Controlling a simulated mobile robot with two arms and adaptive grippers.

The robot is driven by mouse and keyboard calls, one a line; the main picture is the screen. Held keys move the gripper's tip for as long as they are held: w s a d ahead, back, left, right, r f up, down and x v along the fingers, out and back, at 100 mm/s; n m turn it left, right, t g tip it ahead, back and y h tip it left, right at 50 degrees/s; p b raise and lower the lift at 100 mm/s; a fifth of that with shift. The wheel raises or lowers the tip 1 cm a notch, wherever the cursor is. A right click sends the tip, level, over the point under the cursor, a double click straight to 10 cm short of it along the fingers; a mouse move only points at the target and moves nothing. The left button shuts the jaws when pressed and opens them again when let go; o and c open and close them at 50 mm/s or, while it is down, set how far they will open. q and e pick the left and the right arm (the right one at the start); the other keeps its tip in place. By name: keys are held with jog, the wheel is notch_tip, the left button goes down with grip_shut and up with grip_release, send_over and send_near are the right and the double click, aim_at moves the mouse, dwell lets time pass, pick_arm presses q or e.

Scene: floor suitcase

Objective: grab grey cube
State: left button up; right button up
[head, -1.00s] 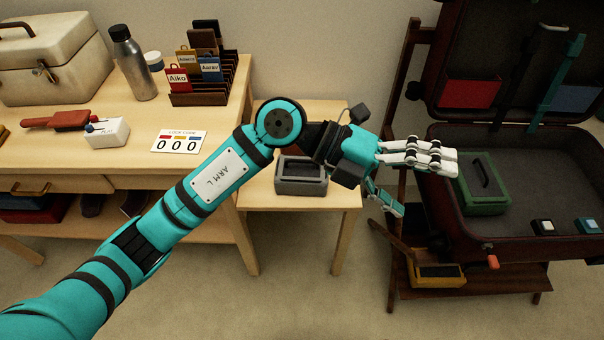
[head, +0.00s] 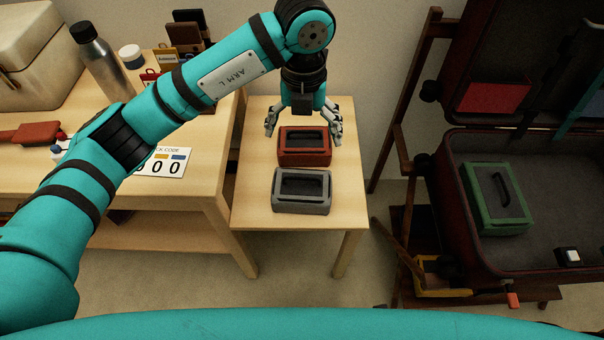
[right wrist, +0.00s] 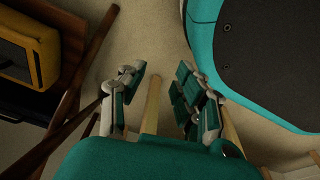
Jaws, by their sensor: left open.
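The grey cube (head: 302,205), a low grey case with a dark top and a handle, lies on the small wooden table in the head view. My left gripper (head: 304,133) points down with its fingers spread, holding nothing. It is at the far end of a red cube (head: 304,160), beyond the grey cube and apart from it. My right gripper (right wrist: 160,82) shows in the right wrist view with its fingers apart and nothing between them. The grey cube does not show there.
The small table (head: 250,200) has bare wood around both cubes. A green cube (head: 497,225) lies in the open suitcase (head: 448,200) at right. The larger desk (head: 205,185) stands at left, with a bottle (head: 100,60) and a code card (head: 170,162).

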pick_arm(q)
send_near(302, 178)
notch_tip(302, 178, down, 5)
jog(key=shift+d+f+b, duration=0.1)
jog(key=shift+f+b, duration=0.05)
jog(key=shift+b, duration=0.25)
notch_tip(302, 178, down, 4)
jog(key=shift+f, duration=0.2)
jog(key=shift+w+f, duration=0.1)
jog(key=shift+f, duration=0.4)
jog(key=c, duration=1.2)
jog(key=shift+c, duration=1.4)
pick_arm(e)
jog(key=w+r, duration=0.2)
jog(key=r, duration=0.1)
jog(key=shift+w+a, duration=0.2)
jog(key=shift+w, duration=0.15)
pick_arm(q)
jog(key=shift+r, duration=0.2)
pick_arm(e)
jog(key=shift+r, duration=0.15)
